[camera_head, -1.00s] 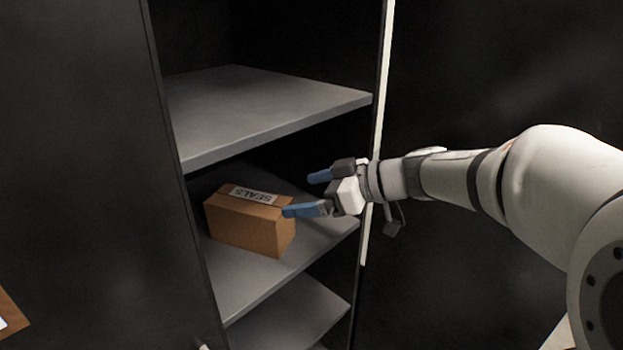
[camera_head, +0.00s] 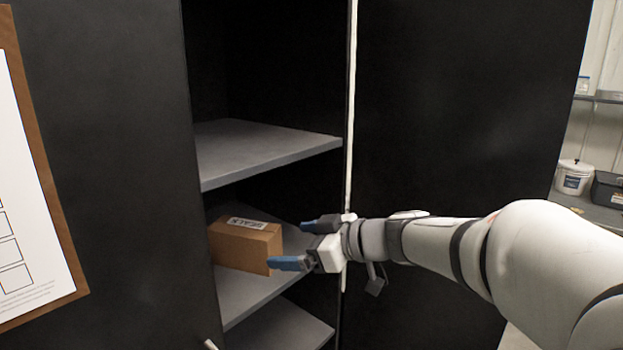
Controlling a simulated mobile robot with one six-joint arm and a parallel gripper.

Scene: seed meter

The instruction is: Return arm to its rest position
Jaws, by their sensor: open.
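My gripper (camera_head: 288,245) has two blue-tipped fingers spread apart with nothing between them. It is at the opening of a dark cabinet, pointing left toward a brown cardboard box. My arm reaches in from the right side of the picture. The box (camera_head: 240,247) sits on the middle grey shelf (camera_head: 245,291) and has a white label on top. The lower fingertip overlaps the box's right edge in the picture; I cannot tell whether they touch.
An upper shelf (camera_head: 265,150) is empty, and a lower shelf (camera_head: 283,330) shows below. The open black door (camera_head: 450,110) stands behind my arm. A clipboard with paper (camera_head: 38,190) hangs at left. A white tub (camera_head: 573,177) stands on a counter at far right.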

